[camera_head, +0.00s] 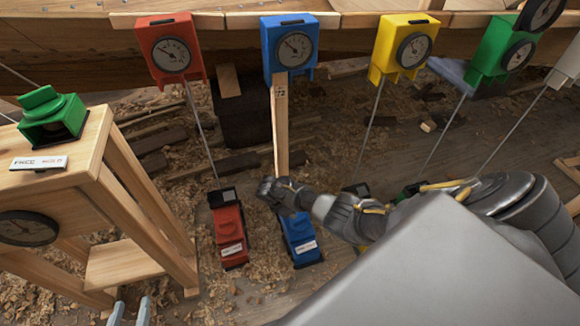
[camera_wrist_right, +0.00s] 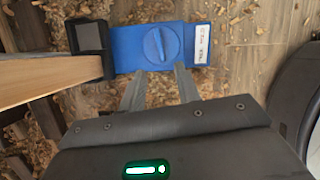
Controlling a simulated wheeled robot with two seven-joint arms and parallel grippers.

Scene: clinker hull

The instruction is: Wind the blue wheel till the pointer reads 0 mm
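The blue unit on the floor (camera_head: 302,240) is partly hidden by my right arm in the head view. In the right wrist view its round blue wheel (camera_wrist_right: 161,44) with a raised grip bar lies just beyond my right fingertips. My right gripper (camera_wrist_right: 159,76) is open with nothing between its fingers. The blue dial box (camera_head: 290,47) hangs on the hull edge. Its dark pointer leans up and left on the dial (camera_head: 295,49), and the figures are too small to read. My left gripper (camera_head: 130,310) is open and empty at the bottom left.
A wooden prop (camera_head: 280,130) runs from the blue dial box down toward the blue unit. A red unit (camera_head: 229,235) stands close left of it. Red (camera_head: 171,50), yellow (camera_head: 402,47) and green (camera_head: 500,48) dial boxes line the hull. A wooden stand (camera_head: 75,185) is at left.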

